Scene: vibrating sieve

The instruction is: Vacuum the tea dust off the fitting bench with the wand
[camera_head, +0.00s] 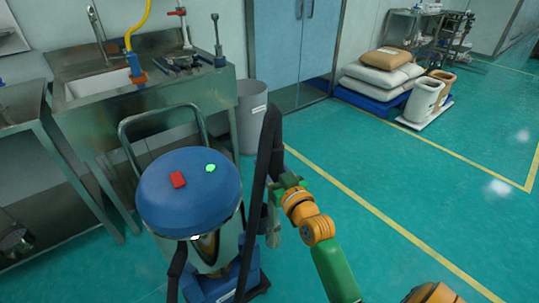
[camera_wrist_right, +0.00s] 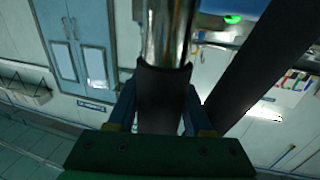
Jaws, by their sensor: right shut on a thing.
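A vacuum cleaner with a round blue lid (camera_head: 190,190) stands on the floor at the lower middle of the head view. Its lid carries a red button and a lit green button. My right gripper (camera_head: 275,187) is just right of it, shut on the dark grip of the wand (camera_wrist_right: 160,90). In the right wrist view, the gripper's fingers (camera_wrist_right: 160,115) flank that grip, and a chrome tube extends from it. A black hose (camera_head: 265,150) arches beside the gripper. My left gripper is not in view. I cannot pick out tea dust or tell which bench is the fitting bench.
A steel sink bench (camera_head: 150,100) with a yellow hose (camera_head: 140,20) and tools stands behind the vacuum. Another steel table (camera_head: 25,115) is at the left edge. A grey bin (camera_head: 252,115) stands beside the sink bench. Sacks (camera_head: 385,70) lie on a blue pallet.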

